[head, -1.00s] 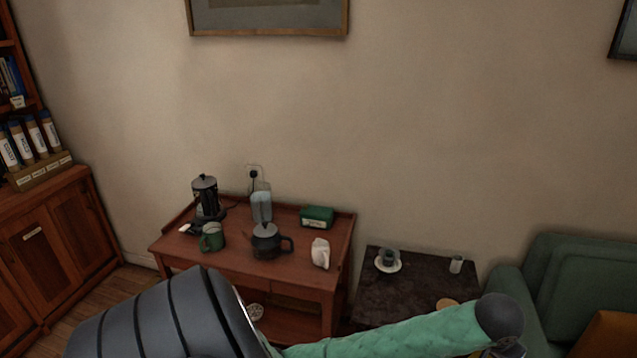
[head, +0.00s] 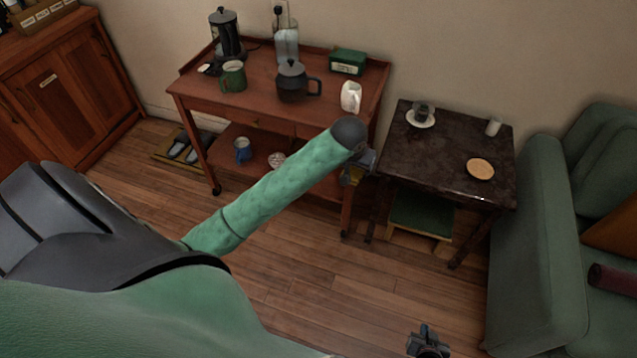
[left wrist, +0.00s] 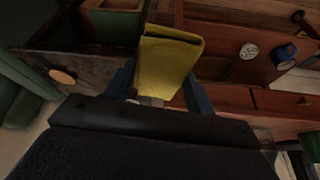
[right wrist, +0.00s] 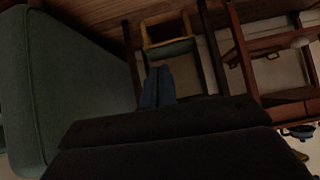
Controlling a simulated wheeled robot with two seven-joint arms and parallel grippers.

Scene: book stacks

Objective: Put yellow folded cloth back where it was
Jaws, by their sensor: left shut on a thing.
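The yellow folded cloth (left wrist: 168,62) is held between the two fingers of my left gripper (left wrist: 160,92) in the left wrist view. In the head view my left gripper (head: 360,165) is at the end of the green arm, in front of the gap between the wooden trolley and the dark side table. Only a small yellow part of the cloth (head: 351,176) shows there, the rest hidden by the arm. My right gripper (head: 428,345) is low at the bottom of the head view. In the right wrist view its blue fingers (right wrist: 158,82) are together, with nothing between them.
The wooden trolley (head: 270,112) carries a kettle, teapot, mugs and a green box (head: 347,62). The dark side table (head: 440,153) holds a cup on a saucer, a small glass and a round coaster (head: 480,169). A green stool (head: 420,215) stands underneath. A green armchair (head: 535,240) is at right.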

